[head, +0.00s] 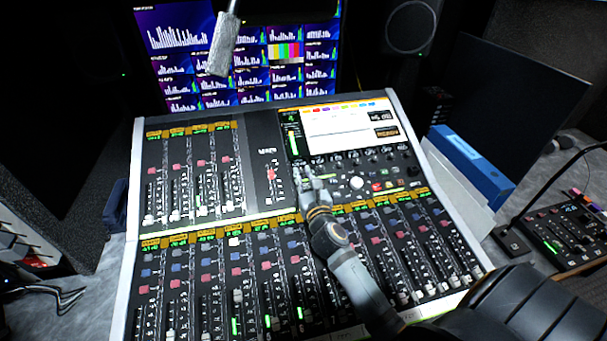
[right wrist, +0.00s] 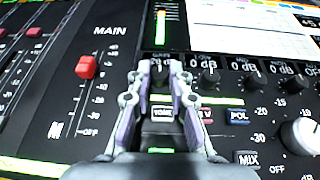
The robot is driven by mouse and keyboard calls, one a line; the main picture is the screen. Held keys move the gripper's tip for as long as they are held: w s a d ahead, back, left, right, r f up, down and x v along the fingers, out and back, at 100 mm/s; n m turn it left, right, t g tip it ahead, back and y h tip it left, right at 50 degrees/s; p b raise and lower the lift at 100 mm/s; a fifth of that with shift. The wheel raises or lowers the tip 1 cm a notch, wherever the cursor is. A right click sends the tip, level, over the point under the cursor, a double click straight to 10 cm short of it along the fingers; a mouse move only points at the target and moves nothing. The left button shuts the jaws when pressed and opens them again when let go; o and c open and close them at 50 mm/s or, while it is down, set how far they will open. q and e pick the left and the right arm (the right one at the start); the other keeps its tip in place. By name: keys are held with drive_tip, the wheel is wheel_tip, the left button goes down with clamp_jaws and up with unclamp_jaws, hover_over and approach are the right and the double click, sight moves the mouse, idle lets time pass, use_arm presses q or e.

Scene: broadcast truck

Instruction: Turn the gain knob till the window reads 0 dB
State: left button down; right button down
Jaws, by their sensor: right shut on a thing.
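The mixing console (head: 255,150) fills the middle of the head view, with a lit screen (head: 345,128) at its upper right. A row of small dark knobs with dB windows runs under the screen. My right gripper (head: 308,172) reaches in over this row. In the right wrist view my right gripper (right wrist: 161,72) is shut on the leftmost gain knob (right wrist: 160,76), one finger on each side. The small window above this knob (right wrist: 160,63) seems to read 20 dB, partly hidden by the fingers. The neighbouring window (right wrist: 203,63) reads 0 dB. My left gripper is not in view.
A red MAIN fader cap (right wrist: 86,67) stands just left of the gripper. A white knob (right wrist: 300,136) is to the right. Below the fingers are lit buttons, and several fader strips fill the lower console. A microphone (head: 224,48) hangs above the console.

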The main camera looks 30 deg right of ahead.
drive_tip(key=n+y+p, duration=0.2)
drive_tip(key=p, duration=0.1)
drive_tip(key=n+y+p, duration=0.1)
drive_tip(key=y, duration=0.1)
drive_tip(key=shift+d+r+n, duration=0.3)
drive_tip(key=shift+r, duration=0.1)
drive_tip(key=shift+d+f+n+y+p, duration=0.15)
drive_tip(key=shift+n+y+p, duration=0.65)
drive_tip(key=shift+n+y, duration=0.4)
drive_tip(key=n+g+y, duration=0.1)
drive_tip(key=n+y, duration=0.2)
drive_tip(key=shift+d+f, duration=0.1)
drive_tip(key=shift+d, duration=0.1)
drive_tip(key=shift+w+d+n+g+y+b, duration=0.15)
drive_tip(key=shift+n+g+y+b, duration=0.2)
drive_tip(key=shift+n+g+y, duration=0.8)
drive_tip(key=shift+w+d+n+g+y+b, duration=0.1)
drive_tip(key=shift+n+g+y+b, duration=0.25)
drive_tip(key=shift+n+g+y, duration=0.75)
drive_tip(key=shift+n, duration=0.45)
drive_tip(key=c, duration=1.2)
unclamp_jaws()
